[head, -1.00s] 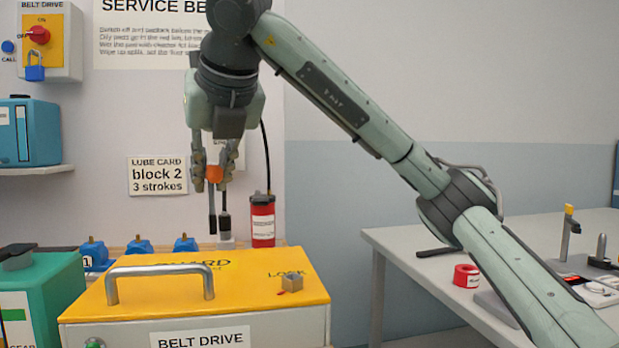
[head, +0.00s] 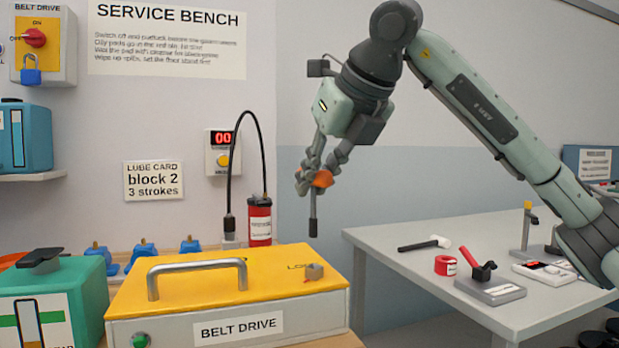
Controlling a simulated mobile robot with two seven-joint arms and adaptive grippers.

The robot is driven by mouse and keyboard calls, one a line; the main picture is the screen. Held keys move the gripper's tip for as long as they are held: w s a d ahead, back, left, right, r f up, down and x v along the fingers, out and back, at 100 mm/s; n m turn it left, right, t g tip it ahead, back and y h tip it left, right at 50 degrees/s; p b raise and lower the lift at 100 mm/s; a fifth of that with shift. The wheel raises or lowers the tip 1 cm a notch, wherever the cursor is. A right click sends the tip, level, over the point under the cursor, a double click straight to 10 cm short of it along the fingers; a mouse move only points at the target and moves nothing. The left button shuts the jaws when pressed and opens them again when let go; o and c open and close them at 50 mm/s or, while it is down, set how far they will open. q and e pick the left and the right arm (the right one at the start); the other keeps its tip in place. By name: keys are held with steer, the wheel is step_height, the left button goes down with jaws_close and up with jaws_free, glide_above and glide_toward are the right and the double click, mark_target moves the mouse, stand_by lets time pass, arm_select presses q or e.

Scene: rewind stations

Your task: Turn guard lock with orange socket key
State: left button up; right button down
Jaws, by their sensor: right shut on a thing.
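The guard is a grey box with a yellow lid (head: 215,285), labelled BELT DRIVE on its front, with a silver handle (head: 197,264). The lock (head: 315,271) is a small square stud at the lid's right end, beside the word LOCK, part of which shows. My right gripper (head: 312,184) is shut on the orange handle of the socket key (head: 313,213). The key's dark shaft points straight down. Its tip appears above the lock in the picture, apart from it. My left gripper is not in view.
A red canister (head: 260,222) with a black hose stands behind the guard. Several blue blocks (head: 141,252) line the back left. A green box (head: 60,290) stands left of the guard. A grey table (head: 420,262) at right holds a hammer, red roll and tools.

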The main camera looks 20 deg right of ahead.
steer(key=shift+d+n+y, duration=0.2)
steer(key=shift+n+y, duration=0.3)
steer(key=shift+n, duration=0.2)
steer(key=shift+r+n+g+y, duration=0.1)
steer(key=shift+n+g+y, duration=0.2)
steer(key=shift+n+y, duration=0.15)
steer(key=shift+f+n+g+y, duration=0.4)
steer(key=shift+f+n+y, duration=0.15)
steer(key=shift+n, duration=0.5)
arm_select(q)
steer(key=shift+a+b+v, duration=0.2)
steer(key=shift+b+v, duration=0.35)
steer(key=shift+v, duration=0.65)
arm_select(e)
step_height(320, 180, down, 2)
steer(key=shift+f, duration=0.1)
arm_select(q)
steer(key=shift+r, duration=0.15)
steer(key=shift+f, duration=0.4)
arm_select(e)
steer(key=shift+f, duration=0.45)
